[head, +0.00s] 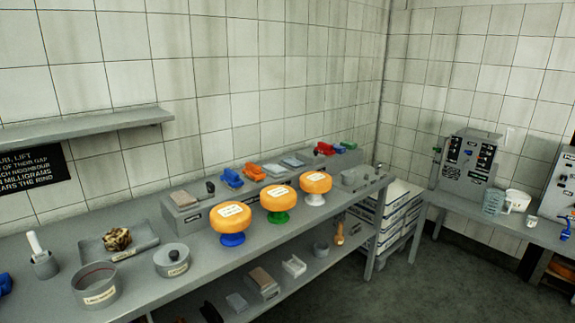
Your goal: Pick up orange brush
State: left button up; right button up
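A small orange block-shaped thing (254,172), which looks like the orange brush, lies on the raised grey ledge (200,213) at the back of the long bench. A similar blue brush (232,178) lies just left of it. A flatter orange piece (275,170) lies to its right; I cannot tell what it is. The orange cheese wheels in front do not cover the brush. Neither of my grippers shows in the head view.
Three orange cheese wheels (231,216) stand on coloured stands along the bench (150,290). A grey pot (96,286), a lidded pot (172,261) and a tray (92,247) stand at the left. A wall shelf (85,126) juts out above. Floor (430,280) is clear at right.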

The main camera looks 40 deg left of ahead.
aim_at(253, 171)
jog(key=u, duration=0.1)
jog(key=i, duration=1.1)
jog(key=u, duration=1.15)
jog(key=i, duration=0.7)
jog(key=u, duration=0.9)
